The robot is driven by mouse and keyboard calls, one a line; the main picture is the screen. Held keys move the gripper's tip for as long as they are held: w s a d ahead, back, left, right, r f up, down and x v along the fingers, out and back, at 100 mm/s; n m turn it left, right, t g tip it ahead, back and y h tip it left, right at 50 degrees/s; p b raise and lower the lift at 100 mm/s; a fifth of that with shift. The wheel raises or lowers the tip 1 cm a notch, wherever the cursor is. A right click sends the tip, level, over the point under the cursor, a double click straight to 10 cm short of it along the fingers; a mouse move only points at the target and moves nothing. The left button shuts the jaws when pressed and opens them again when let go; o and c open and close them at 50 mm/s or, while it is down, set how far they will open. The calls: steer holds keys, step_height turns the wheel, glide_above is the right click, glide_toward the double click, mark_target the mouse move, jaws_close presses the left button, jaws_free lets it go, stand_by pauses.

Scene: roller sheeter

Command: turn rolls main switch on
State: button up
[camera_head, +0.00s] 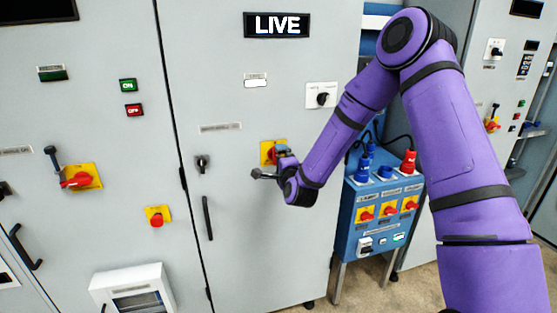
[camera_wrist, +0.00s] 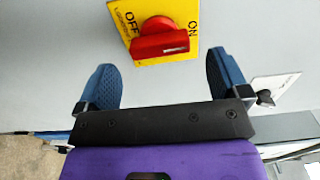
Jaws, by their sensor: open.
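A red rotary switch on a yellow plate (camera_head: 267,148) is on the grey cabinet door beside my gripper; my gripper and wrist partly hide it. In the wrist view its red handle (camera_wrist: 160,45) lies roughly crosswise in the picture, with OFF on the plate's left and ON on its right. My gripper (camera_wrist: 161,77) is open, with one blue finger on each side of the handle's line. The fingers look apart from the handle, and nothing is between them. In the head view my gripper (camera_head: 279,160) is in front of the switch. I cannot read a name on it.
A lit LIVE sign (camera_head: 277,25) is above. A black knob on a white plate (camera_head: 322,96) is up and right. A black door handle (camera_head: 207,218) is at left. A blue socket box (camera_head: 363,232) with several red switches stands at right.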

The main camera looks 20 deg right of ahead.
steer(key=s, duration=0.8)
steer(key=shift+w, duration=0.1)
stand_by(0.4)
steer(key=s+d+r+n+g+y, duration=0.1)
steer(key=s+r+n+g, duration=0.6)
steer(key=s+r+n, duration=0.45)
steer(key=s+d+r+n+g, duration=0.1)
steer(key=s+r+n+g, duration=0.1)
steer(key=s, duration=0.6)
steer(key=s+d+r+n+g, duration=0.1)
steer(key=s+r, duration=0.3)
steer(key=s, duration=0.5)
steer(key=s+d+r+n+g+h, duration=0.1)
steer(key=s+d+r+n+g, duration=0.1)
steer(key=s, duration=0.6)
step_height(320, 180, up, 2)
steer(key=shift+s+d+r+n+g, duration=0.1)
steer(key=shift+s+d+n+g, duration=0.2)
steer(key=shift+d+n, duration=0.5)
